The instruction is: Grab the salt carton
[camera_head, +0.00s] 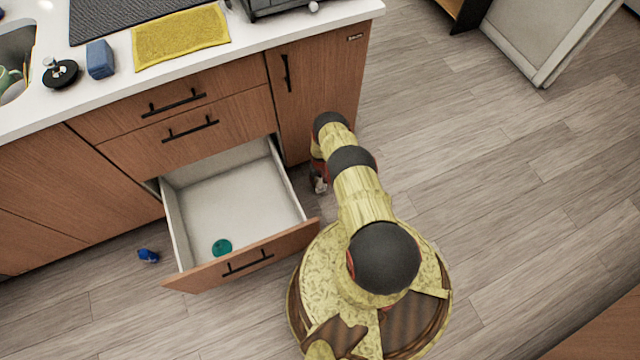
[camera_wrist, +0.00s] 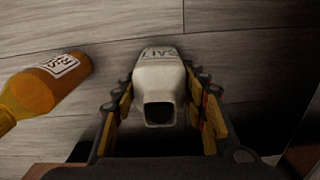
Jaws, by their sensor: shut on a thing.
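The salt carton (camera_wrist: 160,76) is white with dark lettering that reads SALT in the wrist view and a dark opening at its near end. It sits between the two fingers of my gripper (camera_wrist: 160,112), which is shut on it. Wood-look floor shows behind the carton. In the head view my arm hides most of the gripper (camera_head: 320,182), which is low beside the cabinet, to the right of the open drawer; the carton cannot be made out clearly there.
An orange bottle (camera_wrist: 45,88) lies left of my gripper. The open drawer (camera_head: 235,195) juts out, with a teal round item (camera_head: 221,247) inside. A blue item (camera_head: 148,256) lies on the floor. The counter (camera_head: 270,32) holds a yellow cloth (camera_head: 180,37) and a blue sponge (camera_head: 100,59). Floor right is clear.

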